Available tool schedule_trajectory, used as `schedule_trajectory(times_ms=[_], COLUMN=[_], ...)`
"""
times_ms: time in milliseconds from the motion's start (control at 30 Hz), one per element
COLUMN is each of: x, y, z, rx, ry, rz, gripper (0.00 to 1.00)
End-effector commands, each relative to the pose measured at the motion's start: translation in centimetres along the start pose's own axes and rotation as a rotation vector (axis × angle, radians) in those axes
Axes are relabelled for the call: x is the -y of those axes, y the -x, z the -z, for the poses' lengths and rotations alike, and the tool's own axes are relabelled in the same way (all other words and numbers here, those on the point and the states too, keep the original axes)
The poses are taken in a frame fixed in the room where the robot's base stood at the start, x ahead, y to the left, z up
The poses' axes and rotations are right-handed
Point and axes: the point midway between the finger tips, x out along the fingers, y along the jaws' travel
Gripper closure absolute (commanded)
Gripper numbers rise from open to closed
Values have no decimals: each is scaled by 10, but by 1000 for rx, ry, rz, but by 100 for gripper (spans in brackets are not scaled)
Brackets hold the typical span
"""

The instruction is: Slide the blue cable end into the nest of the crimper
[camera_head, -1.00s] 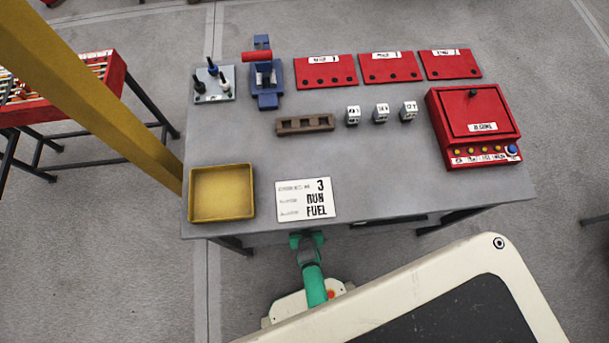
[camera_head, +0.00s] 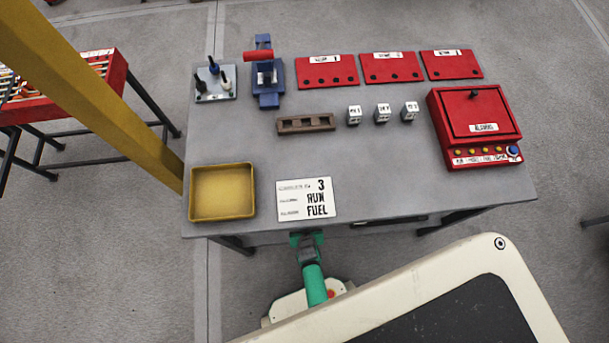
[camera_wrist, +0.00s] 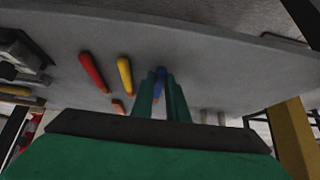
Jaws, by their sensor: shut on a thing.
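My gripper (camera_wrist: 160,84) shows in the wrist view as two green fingers shut on a slim blue cable end (camera_wrist: 160,76). The likely crimper is a blue tool with a red handle (camera_head: 266,78), standing at the table's back left, well away from my gripper. Its nest cannot be made out.
In the wrist view a red cable (camera_wrist: 93,72) and a yellow cable (camera_wrist: 125,71) are left of the fingers. On the table (camera_head: 410,150), a yellow tray (camera_head: 222,219) and white card (camera_head: 305,200) lie near the front edge. A yellow post (camera_head: 105,105) stands left.

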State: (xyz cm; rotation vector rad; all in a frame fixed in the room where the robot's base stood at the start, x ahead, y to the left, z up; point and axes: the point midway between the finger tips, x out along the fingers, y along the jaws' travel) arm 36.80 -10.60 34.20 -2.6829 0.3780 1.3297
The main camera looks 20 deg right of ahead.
Motion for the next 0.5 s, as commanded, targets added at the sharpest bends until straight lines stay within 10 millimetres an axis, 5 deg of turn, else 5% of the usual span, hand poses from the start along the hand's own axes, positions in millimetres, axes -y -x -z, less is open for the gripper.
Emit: schedule_trajectory(times_ms=[500], x=[0], y=[21], z=[17], rx=[-1], ry=[0], rz=[0], gripper=[100])
